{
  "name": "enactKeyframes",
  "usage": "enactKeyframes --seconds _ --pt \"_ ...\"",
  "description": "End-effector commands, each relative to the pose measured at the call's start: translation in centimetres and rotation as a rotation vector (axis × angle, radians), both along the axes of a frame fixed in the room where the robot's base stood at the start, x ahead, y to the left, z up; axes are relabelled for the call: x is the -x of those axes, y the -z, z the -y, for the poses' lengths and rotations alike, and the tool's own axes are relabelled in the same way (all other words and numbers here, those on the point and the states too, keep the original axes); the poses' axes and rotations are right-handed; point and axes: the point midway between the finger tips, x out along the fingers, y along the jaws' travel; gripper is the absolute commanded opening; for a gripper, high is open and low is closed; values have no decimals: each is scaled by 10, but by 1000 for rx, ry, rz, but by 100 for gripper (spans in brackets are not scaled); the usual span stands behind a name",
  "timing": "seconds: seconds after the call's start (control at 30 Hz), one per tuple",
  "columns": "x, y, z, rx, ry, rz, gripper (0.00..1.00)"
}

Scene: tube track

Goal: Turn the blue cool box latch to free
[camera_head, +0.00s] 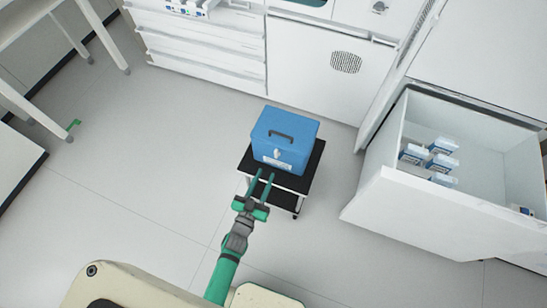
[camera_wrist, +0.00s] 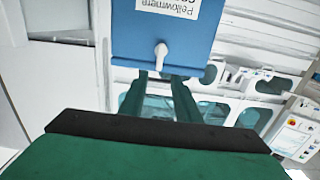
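The blue cool box (camera_head: 287,130) with a dark top handle stands on a small black-topped stand (camera_head: 311,171). Its front carries a white label and a small white latch (camera_head: 277,154). In the wrist view the box (camera_wrist: 188,38) fills the upper middle, its label upside down. The white latch (camera_wrist: 161,54) shows there as a knob with a short lever. My green gripper (camera_head: 264,177) is in front of the box's front face. In the wrist view its two fingers (camera_wrist: 161,78) are apart with nothing held between them, their tips near the latch in the picture. Whether they touch the box I cannot tell.
An open white drawer (camera_head: 400,202) with several small boxes is at the right. White cabinets (camera_head: 318,65) stand behind the stand. A white table (camera_head: 25,25) is at the upper left. The floor (camera_head: 150,150) left of the stand is clear.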

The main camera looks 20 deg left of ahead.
Motion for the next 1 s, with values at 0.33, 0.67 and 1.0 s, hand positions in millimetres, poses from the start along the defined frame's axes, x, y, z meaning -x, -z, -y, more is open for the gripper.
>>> enactKeyframes --seconds 0.33,0.67,1.0 --pt "-61 -1 5 0 5 2 30" --pt "-90 -1 6 0 5 0 30" --pt "-93 -1 7 0 6 0 30"
